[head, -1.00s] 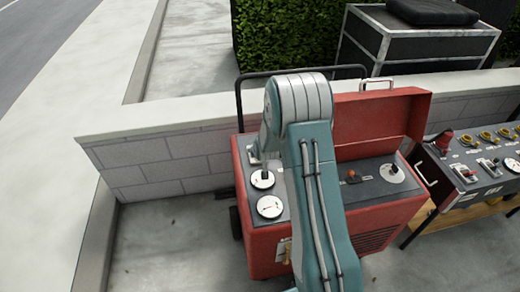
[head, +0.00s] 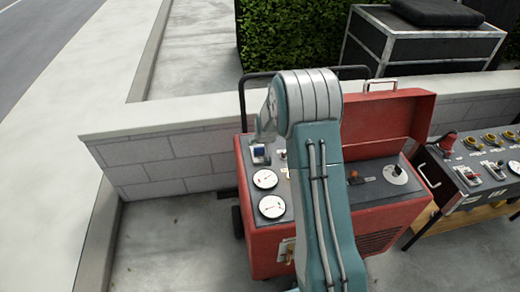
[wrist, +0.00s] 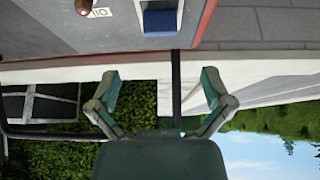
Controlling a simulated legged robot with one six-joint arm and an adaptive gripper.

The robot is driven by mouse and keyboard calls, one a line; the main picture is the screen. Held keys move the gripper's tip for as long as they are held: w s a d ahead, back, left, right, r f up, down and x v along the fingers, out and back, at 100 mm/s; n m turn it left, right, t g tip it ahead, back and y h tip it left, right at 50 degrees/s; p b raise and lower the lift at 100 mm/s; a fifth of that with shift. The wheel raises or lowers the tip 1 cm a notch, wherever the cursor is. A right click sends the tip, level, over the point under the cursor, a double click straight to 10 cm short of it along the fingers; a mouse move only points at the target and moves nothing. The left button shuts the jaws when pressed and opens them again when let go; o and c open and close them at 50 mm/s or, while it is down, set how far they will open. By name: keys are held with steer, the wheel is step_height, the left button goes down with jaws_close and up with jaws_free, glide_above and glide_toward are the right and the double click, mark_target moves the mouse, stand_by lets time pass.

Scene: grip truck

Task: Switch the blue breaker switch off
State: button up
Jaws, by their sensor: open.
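The blue breaker switch (head: 260,152) sits in a pale housing at the back left of the red machine's (head: 265,241) grey top panel. In the wrist view, the blue switch (wrist: 160,20) is at the top, right of middle, in its white frame. I cannot tell its on or off position for sure. My gripper (wrist: 162,80) is open and empty, its two green-grey fingers spread wide below the switch in that picture and apart from it. In the head view, my arm's upper bend hides most of the gripper.
Two white dials (head: 268,192) are in front of the switch. A red lid (head: 385,122) stands up at the back right of the panel. A second control panel (head: 482,165) stands on the right. A low wall (head: 150,160) runs behind the machine.

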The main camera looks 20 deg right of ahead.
mark_target(259, 148)
steer(key=shift+g, duration=0.7)
steer(key=x, duration=0.7)
steer(key=w+x, duration=0.1)
steer(key=x, duration=0.2)
steer(key=shift+w+r, duration=0.1)
steer(key=shift+w, duration=0.1)
